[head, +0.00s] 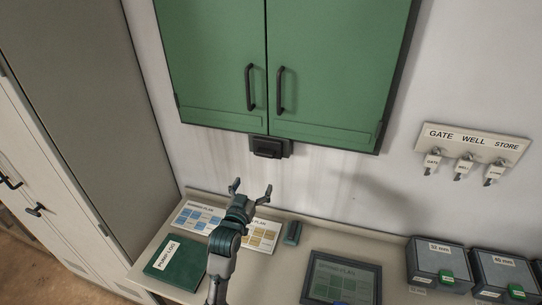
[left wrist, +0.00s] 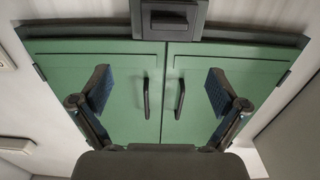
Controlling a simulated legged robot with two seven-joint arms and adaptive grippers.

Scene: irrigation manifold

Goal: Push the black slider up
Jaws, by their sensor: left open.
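The black slider (head: 268,147) sits in a dark housing on the lower edge of the green cabinet (head: 222,70), below where its two doors meet. In the left wrist view the cabinet appears upside down, with the slider (left wrist: 169,20) at the top middle. My left gripper (head: 251,188) is open and empty, its fingers pointing up, below the slider and apart from it. Its two fingers (left wrist: 160,92) are spread wide in the left wrist view. My right gripper does not show.
The desk below holds a green book (head: 174,262), printed plan sheets (head: 200,217), a small dark green block (head: 292,233), a tablet (head: 342,280) and grey boxes (head: 437,262). A key rack (head: 472,146) hangs at right. The wall around the slider is clear.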

